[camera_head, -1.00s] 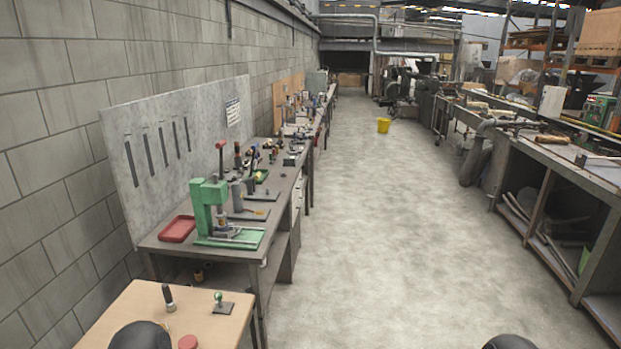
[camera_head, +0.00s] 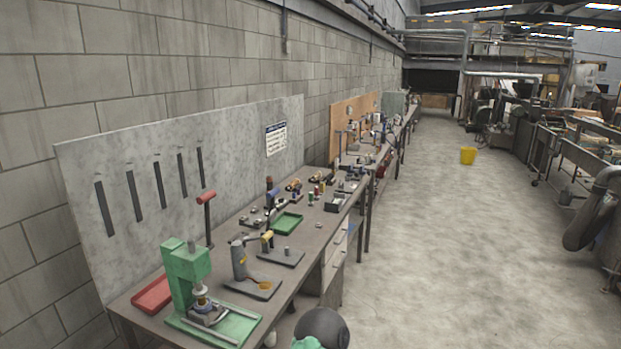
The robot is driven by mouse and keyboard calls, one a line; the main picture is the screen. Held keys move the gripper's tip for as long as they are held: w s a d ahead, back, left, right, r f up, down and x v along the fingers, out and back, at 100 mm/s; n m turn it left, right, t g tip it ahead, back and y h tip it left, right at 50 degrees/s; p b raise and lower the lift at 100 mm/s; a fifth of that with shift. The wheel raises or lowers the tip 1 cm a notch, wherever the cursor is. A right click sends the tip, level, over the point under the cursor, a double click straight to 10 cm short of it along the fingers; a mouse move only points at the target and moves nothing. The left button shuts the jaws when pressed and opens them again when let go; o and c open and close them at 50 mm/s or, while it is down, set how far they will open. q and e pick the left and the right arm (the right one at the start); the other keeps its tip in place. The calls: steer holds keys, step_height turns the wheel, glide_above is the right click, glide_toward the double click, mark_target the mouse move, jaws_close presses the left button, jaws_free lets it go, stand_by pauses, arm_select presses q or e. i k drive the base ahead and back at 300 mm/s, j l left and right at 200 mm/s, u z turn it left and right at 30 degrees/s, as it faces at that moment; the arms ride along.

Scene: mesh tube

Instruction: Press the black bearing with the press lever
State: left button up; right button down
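The green press (camera_head: 187,280) stands at the near left end of the long workbench. Its lever (camera_head: 207,220) is a dark rod with a red grip on top, upright beside and behind the press head. Below the press's metal ram sits a small metal and dark fixture (camera_head: 207,314) on the green base plate (camera_head: 238,327). I cannot pick out the black bearing for certain. Neither of my grippers is in view. A dark rounded part with a bit of green below it shows at the bottom edge, probably mine.
A red tray (camera_head: 153,294) lies left of the press. A grey tool stand (camera_head: 240,262) and a green tray (camera_head: 287,223) are farther along the bench (camera_head: 305,265). A grey board (camera_head: 85,215) stands behind.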

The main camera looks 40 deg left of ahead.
mark_target(204, 198)
steer(key=i+u, duration=0.4)
steer(key=i+l+u, duration=0.2)
steer(key=i+u, duration=0.2)
steer(key=i+l+u, duration=0.25)
steer(key=u, duration=0.15)
steer(key=i+u, duration=0.2)
steer(key=u, duration=0.25)
steer(key=i+l+u, duration=0.15)
steer(key=u, duration=0.25)
steer(key=i+l+u, duration=0.15)
steer(key=u, duration=0.3)
steer(key=i+l+u, duration=0.15)
steer(key=l+u, duration=0.25)
steer(key=i+l+u, duration=0.1)
steer(key=u, duration=0.35)
steer(key=i+l+u, duration=0.1)
steer(key=l+u, duration=0.15)
steer(key=i+l+u, duration=0.1)
steer(key=l+u, duration=0.45)
steer(key=i+l, duration=0.05)
steer(key=l, duration=0.05)
